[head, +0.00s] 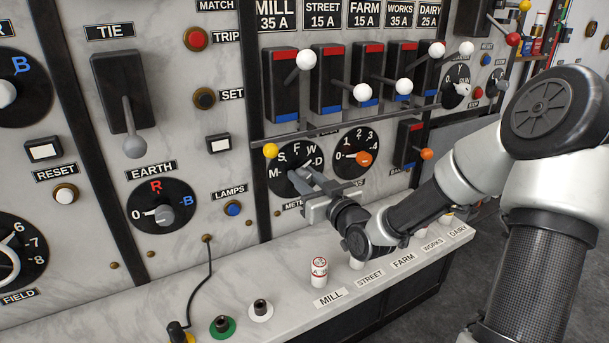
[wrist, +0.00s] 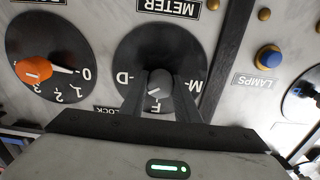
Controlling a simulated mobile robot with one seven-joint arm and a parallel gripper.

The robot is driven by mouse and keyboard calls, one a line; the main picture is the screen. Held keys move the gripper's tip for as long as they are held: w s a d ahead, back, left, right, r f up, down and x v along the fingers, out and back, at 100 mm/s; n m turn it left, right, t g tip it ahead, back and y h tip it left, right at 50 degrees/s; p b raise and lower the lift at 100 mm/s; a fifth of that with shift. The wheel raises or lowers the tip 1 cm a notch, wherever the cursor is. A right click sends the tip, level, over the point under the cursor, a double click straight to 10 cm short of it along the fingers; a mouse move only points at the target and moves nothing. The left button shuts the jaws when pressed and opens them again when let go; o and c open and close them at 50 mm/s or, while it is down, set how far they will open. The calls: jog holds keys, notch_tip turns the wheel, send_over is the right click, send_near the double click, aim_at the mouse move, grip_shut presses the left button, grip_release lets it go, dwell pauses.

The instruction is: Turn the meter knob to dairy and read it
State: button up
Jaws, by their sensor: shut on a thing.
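The meter knob (wrist: 159,84) is a dark grey knob in the middle of a black round dial (wrist: 160,46). My gripper (wrist: 160,92) is shut on it, one finger on each side. The wrist view is upside down, with D at the left of the dial, F at the bottom and M at the right. The knob's white line slants down-left there, between F and D, toward where my finger covers the W. In the head view the dial (head: 280,184) shows M, S, F, W and D, and my gripper (head: 305,181) reaches it from the right.
A clock dial with an orange knob (head: 364,159) is close beside the meter dial. A row of switches with white balls (head: 362,92) hangs above, and a yellow ball (head: 270,150) is at the upper left. A ledge (head: 300,285) with labels and a fuse (head: 319,272) runs below.

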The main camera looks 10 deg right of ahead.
jog(key=shift+m+p, duration=0.8)
jog(key=shift+m, duration=1.5)
jog(key=o, duration=1)
jog(key=shift+o, duration=0.2)
jog(key=shift+s+d, duration=0.1)
jog(key=p+v, duration=1.2)
jog(key=v, duration=0.5)
